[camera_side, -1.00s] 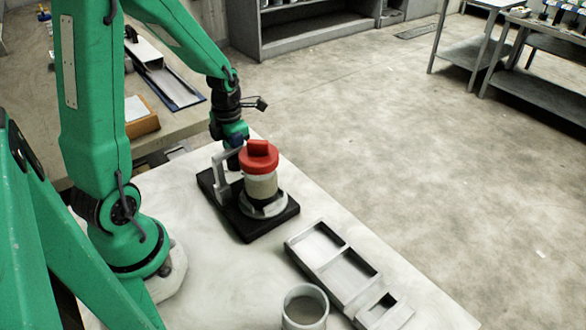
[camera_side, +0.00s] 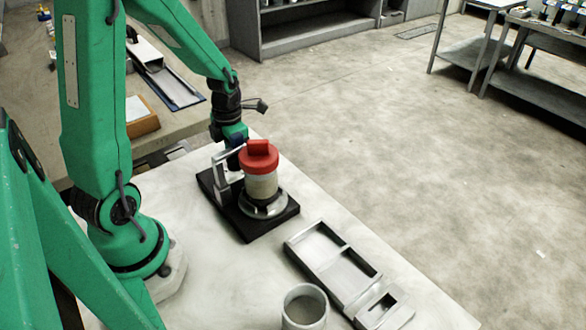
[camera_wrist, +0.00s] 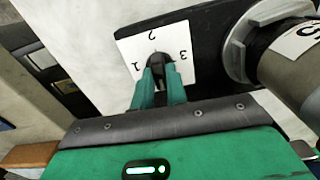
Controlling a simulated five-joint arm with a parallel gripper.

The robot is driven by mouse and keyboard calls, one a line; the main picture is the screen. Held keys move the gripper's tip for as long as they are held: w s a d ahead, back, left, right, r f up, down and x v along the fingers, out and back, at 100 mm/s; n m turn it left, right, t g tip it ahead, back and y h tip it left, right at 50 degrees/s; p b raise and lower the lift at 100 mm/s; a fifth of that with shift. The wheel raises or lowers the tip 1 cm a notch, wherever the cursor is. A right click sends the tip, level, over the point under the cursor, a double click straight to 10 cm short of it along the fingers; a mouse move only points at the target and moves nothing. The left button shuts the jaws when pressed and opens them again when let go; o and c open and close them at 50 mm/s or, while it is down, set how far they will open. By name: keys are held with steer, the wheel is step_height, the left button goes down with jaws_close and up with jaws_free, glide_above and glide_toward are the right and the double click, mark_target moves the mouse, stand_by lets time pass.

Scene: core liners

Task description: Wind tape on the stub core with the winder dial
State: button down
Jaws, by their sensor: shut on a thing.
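The winder's black base (camera_side: 228,217) lies on the white table. A pale core (camera_side: 262,187) stands upright on it under a red cap (camera_side: 258,156), with a ring around its foot. The wrist view shows a grey cylinder (camera_wrist: 288,68) in a nut-like collar at right. A white dial plate (camera_wrist: 122,50) bears 1, 2 and 3. My gripper (camera_wrist: 156,78) is shut on the black dial knob (camera_wrist: 157,63), whose far end lies toward the 2; the fingers partly hide it. In the side view my gripper is behind a grey bracket (camera_side: 221,172), its fingertips hidden.
A grey divided tray (camera_side: 345,268) lies right of the winder, and a grey cup (camera_side: 304,308) stands at the table's front. A side bench at left holds a brown box (camera_side: 142,122).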

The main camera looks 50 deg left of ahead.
steer(key=m, duration=0.6)
steer(key=shift+m, duration=0.3)
steer(key=m, duration=0.7)
stand_by(0.5)
steer(key=c, duration=1.4)
jaws_free()
steer(key=shift+r, duration=0.1)
steer(key=shift+r, duration=3.85)
